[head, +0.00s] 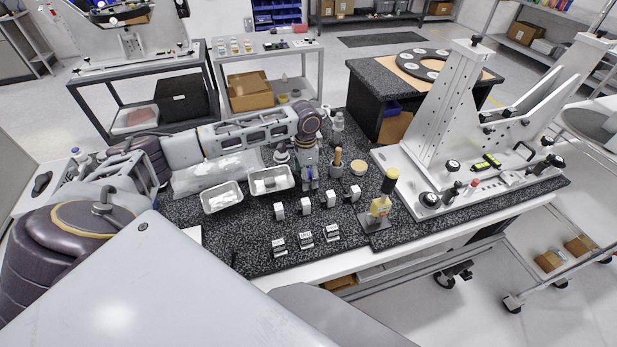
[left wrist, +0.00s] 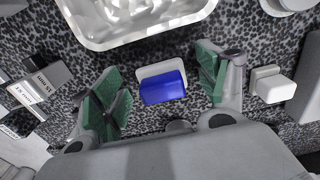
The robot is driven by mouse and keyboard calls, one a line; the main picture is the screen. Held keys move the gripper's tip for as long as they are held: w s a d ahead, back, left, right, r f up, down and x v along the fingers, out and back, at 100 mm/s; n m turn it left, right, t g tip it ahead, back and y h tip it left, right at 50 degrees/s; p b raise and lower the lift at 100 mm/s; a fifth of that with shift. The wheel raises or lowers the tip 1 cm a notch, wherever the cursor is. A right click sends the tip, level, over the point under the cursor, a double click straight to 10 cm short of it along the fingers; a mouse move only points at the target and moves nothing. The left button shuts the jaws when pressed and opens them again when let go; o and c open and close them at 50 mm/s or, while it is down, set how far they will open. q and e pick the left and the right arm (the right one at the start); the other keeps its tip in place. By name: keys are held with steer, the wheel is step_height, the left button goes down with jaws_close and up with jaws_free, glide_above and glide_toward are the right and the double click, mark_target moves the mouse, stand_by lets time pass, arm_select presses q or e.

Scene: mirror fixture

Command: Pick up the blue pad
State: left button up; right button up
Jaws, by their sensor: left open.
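The blue pad (left wrist: 163,88) lies in the middle of the left wrist view, against a white block (left wrist: 160,70) on the speckled black top. My left gripper (left wrist: 158,82) is open, with one green-lined finger on each side of the pad. Gaps show between the pad and both fingers, so it is not held. In the head view my left gripper (head: 309,176) points down behind the row of small white blocks (head: 305,206). I cannot make out the pad clearly there. My right gripper is not in view.
A metal tray (left wrist: 130,38) lies close beyond the fingers, and another white block (left wrist: 270,86) stands to the right. In the head view, two trays (head: 222,209) lie left of my gripper. A yellow-and-black tool (head: 380,206) and a tall white fixture (head: 455,130) stand to the right.

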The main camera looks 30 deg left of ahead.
arm_select(q)
steer(key=c, duration=1)
steer(key=shift+r, duration=0.15)
steer(key=shift+r+b, duration=0.4)
steer(key=shift+r, duration=4.5)
steer(key=shift+o, duration=1.4)
steer(key=c, duration=0.3)
